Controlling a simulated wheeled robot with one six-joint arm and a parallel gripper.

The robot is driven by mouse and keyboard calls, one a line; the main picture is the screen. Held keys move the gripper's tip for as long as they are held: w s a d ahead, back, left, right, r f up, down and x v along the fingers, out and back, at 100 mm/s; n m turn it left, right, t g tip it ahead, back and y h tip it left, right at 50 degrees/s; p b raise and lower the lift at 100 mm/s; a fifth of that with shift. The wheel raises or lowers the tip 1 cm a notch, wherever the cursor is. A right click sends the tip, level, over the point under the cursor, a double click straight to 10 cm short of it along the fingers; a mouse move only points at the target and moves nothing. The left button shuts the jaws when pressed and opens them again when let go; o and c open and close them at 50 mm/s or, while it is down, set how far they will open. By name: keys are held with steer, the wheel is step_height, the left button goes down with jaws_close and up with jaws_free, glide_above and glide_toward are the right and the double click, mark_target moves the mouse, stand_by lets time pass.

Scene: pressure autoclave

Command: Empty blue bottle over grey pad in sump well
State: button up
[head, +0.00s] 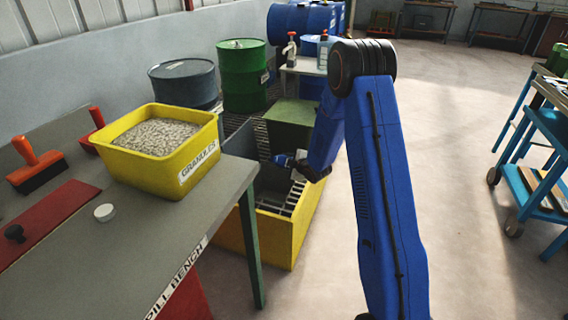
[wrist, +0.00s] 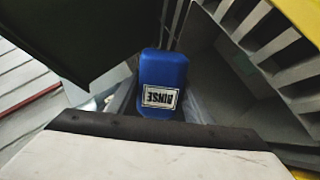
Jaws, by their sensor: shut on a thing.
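The blue bottle (head: 284,160) is held tipped on its side above the yellow sump (head: 284,238) in the head view. In the wrist view the blue bottle (wrist: 163,66) shows a white RINSE label, upside down. My gripper (head: 308,170) is shut on the bottle; its fingertips are partly hidden in the head view. The sump has an open top with a pale slatted grate (head: 287,203) inside; the grate also shows in the wrist view (wrist: 270,45). I cannot make out the grey pad for certain, nor whether liquid is leaving the bottle.
The spill bench (head: 225,183) stands left of the sump, with a yellow granules tub (head: 150,172), a white cap (head: 104,212) and brushes on it. Open floor lies right of my arm, before a blue cart (head: 545,190).

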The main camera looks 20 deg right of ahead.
steer(key=shift+a+f+n+h, duration=0.1)
steer(key=shift+f+n+h, duration=0.3)
steer(key=shift+n+h, duration=0.4)
steer(key=shift+f+n+h, duration=0.35)
steer(key=shift+n+h, duration=0.35)
steer(key=shift+h, duration=0.1)
steer(key=shift+a+r+n+h, duration=0.15)
steer(key=shift+r+n+h, duration=0.15)
steer(key=shift+n+h, duration=0.1)
steer(key=shift+a+r+n+h, duration=0.45)
steer(key=shift+r+n+h, duration=0.25)
steer(key=shift+n+h, duration=0.15)
steer(key=shift+d, duration=0.1)
stand_by(0.8)
